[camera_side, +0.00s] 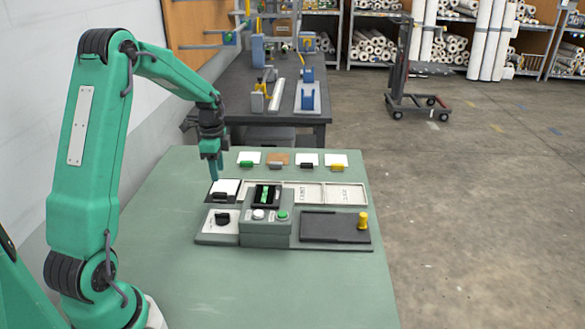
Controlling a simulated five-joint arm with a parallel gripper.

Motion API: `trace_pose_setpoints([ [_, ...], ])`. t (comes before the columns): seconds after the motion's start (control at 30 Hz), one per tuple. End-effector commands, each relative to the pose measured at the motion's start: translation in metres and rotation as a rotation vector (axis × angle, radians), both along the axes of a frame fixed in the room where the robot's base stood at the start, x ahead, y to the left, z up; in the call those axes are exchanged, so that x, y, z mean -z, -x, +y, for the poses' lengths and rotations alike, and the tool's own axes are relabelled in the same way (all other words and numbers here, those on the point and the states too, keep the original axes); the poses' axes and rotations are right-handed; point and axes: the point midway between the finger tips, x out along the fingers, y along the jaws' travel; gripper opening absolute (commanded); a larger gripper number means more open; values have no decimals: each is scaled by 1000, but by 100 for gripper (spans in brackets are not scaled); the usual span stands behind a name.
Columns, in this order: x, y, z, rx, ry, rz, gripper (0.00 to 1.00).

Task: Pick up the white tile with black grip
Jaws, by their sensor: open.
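A white tile with a black grip (307,158) stands in the back row of tiles on the green table. Another white tile (226,186), with a dark grip at its front edge, lies in the left end compartment of the tray row. My gripper (214,177) points down just above and behind the left part of that second tile, and well left of the back row. It holds nothing that I can see. The small gap between its fingers is hard to make out, and I cannot tell whether the fingertips touch the tile.
The back row also has tiles with a green grip (249,157), a brown face (278,157) and a yellow grip (337,158). White trays (346,194) lie right of the middle. A control box (265,232) with buttons and a dark plate with a yellow knob (362,221) are in front.

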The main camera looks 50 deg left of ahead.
Motion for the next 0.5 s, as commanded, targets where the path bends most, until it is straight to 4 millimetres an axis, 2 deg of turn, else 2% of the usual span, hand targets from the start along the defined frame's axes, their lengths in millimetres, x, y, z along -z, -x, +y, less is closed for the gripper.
trace_pose_setpoints([
  [0.17, 3, 0, 0, 0, 1, 1, 42],
  [0.5, 26, 1, 0, -1, 1, 1, 42],
])
